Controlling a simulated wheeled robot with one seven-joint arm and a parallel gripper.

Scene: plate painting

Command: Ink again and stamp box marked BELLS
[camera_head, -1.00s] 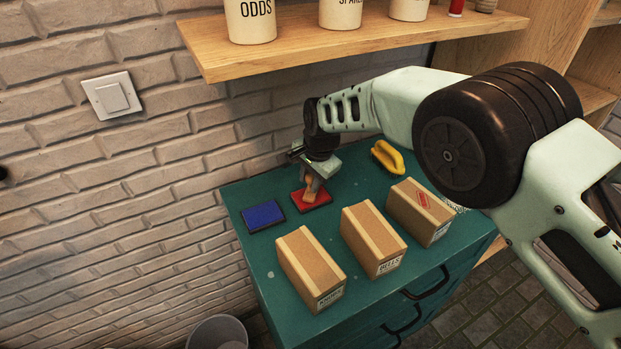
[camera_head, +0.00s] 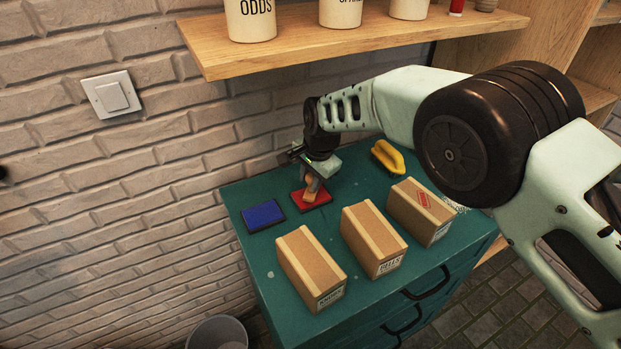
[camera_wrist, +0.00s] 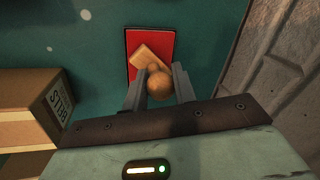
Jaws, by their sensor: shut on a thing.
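My gripper (camera_wrist: 159,86) is shut on a wooden stamp (camera_wrist: 157,86) with a round knob and a rectangular block. The stamp is over the red ink pad (camera_wrist: 164,43), and its block seems to rest on the pad; exact contact is hard to tell. In the head view the red pad (camera_head: 323,201) lies near the back of the teal cabinet top, with the stamp (camera_head: 310,192) on or just above it. The box marked BELLS (camera_head: 373,238) is the middle of three cartons, its label facing front. Its top shows tape and no red mark.
A blue ink pad (camera_head: 262,216) lies left of the red one. The left carton (camera_head: 310,268) and the right carton (camera_head: 420,209), which bears a red mark, flank the middle one. A yellow-handled tool (camera_head: 387,156) lies behind. A wooden shelf (camera_head: 300,48) overhangs the back.

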